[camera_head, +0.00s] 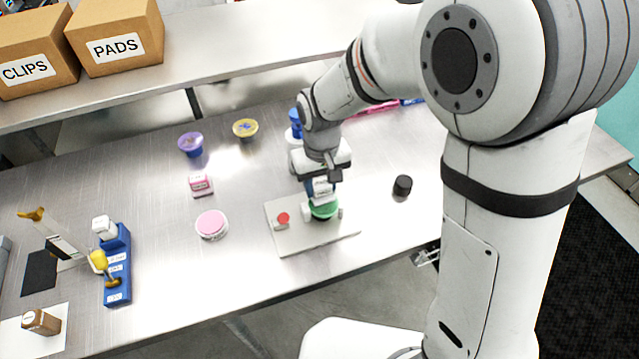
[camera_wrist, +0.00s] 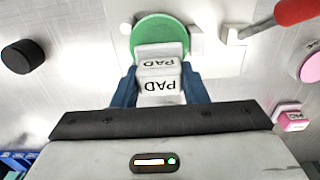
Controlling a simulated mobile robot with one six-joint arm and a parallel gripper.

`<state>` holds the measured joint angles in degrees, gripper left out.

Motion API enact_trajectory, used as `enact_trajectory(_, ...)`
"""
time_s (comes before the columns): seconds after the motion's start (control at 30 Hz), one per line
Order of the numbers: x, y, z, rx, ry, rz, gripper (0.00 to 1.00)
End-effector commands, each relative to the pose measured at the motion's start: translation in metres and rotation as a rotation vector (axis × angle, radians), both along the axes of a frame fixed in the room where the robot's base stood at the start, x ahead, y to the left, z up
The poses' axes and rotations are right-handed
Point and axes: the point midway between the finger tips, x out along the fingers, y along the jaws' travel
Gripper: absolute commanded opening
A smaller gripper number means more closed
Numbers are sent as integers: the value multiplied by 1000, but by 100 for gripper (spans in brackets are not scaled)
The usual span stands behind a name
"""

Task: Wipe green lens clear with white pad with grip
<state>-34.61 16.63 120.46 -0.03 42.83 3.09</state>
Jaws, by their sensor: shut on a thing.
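The green lens (camera_head: 324,211) sits on a light grey plate (camera_head: 290,240) near the middle of the table. It also shows in the wrist view as a round green disc (camera_wrist: 160,32). My gripper (camera_head: 320,188) is shut on the white pad (camera_wrist: 160,88), a block marked PAD with a grip part. The blue fingers (camera_wrist: 160,85) lie on either side of it. The pad's far end overlaps the lens's near edge in the wrist view; I cannot tell whether they touch. Part of the lens is hidden behind the pad.
A red knob (camera_head: 283,218) is on the plate beside the lens. A black cap (camera_head: 402,186) stands to the right. A pink disc (camera_head: 212,224) and a pink-and-white block (camera_head: 200,185) lie to the left. Purple (camera_head: 191,144) and yellow (camera_head: 245,129) cups stand behind.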

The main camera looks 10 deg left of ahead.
Motion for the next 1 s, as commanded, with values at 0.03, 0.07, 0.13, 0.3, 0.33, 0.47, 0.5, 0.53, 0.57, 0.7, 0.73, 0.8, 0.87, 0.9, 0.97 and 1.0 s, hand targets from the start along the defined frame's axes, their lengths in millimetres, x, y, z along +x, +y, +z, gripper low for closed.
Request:
enact_trajectory(0.03, 0, 0, 3, 1, -1, 0, 21)
enact_trajectory(0.07, 0, 0, 4, 1, -1, 0, 21)
enact_trajectory(0.13, 0, 0, 9, 1, -1, 0, 21)
enact_trajectory(0.3, 0, 0, 23, 0, 0, 0, 21)
enact_trajectory(0.33, 0, 0, 26, 0, 0, 0, 21)
enact_trajectory(0.47, 0, 0, 36, 1, -1, 0, 21)
enact_trajectory(0.5, 0, 0, 39, 1, -2, 0, 21)
enact_trajectory(0.53, 0, 0, 42, 1, -2, 0, 21)
enact_trajectory(0.57, 0, 0, 44, 1, -2, 0, 21)
enact_trajectory(0.7, 0, 0, 55, 1, -1, 0, 21)
enact_trajectory(0.73, 0, 0, 58, 1, -1, 0, 21)
enact_trajectory(0.8, 0, 0, 63, 1, -1, 0, 21)
enact_trajectory(0.87, 0, 0, 68, 1, -1, 0, 21)
enact_trajectory(0.9, 0, 0, 70, 1, -1, 0, 21)
enact_trajectory(0.97, 0, 0, 71, 1, -1, 0, 21)
enact_trajectory(1.0, 0, 0, 71, 0, 0, 0, 21)
